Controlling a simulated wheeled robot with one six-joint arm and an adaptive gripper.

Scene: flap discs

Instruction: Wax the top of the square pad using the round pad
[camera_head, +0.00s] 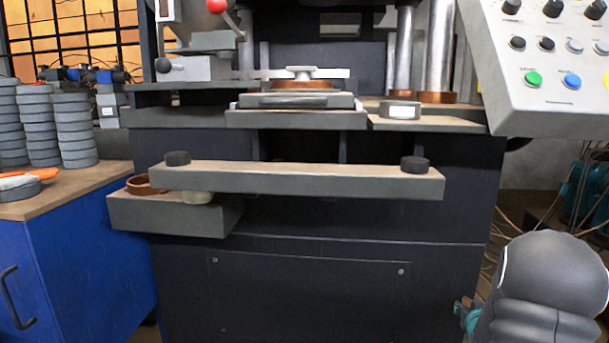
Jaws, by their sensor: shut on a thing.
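A flat grey square plate (296,118) lies in the middle of the dark press and may be the square pad. A thinner plate, a brown ring and a pale round fitting (296,72) sit stacked above it. A pale round piece (197,198) sits on the low left shelf, partly under the front bar; I cannot tell whether it is the round pad. A short white-and-dark round piece (400,109) stands on the right ledge. A rounded grey part of my arm shows at the lower right. My gripper and anything in it are not in view.
A long front bar (300,179) with a black knob at each end juts out before the press. Stacks of grey discs (74,130) and an orange item (20,181) stand on the blue cabinet (95,255). A control panel (545,92) overhangs the upper right.

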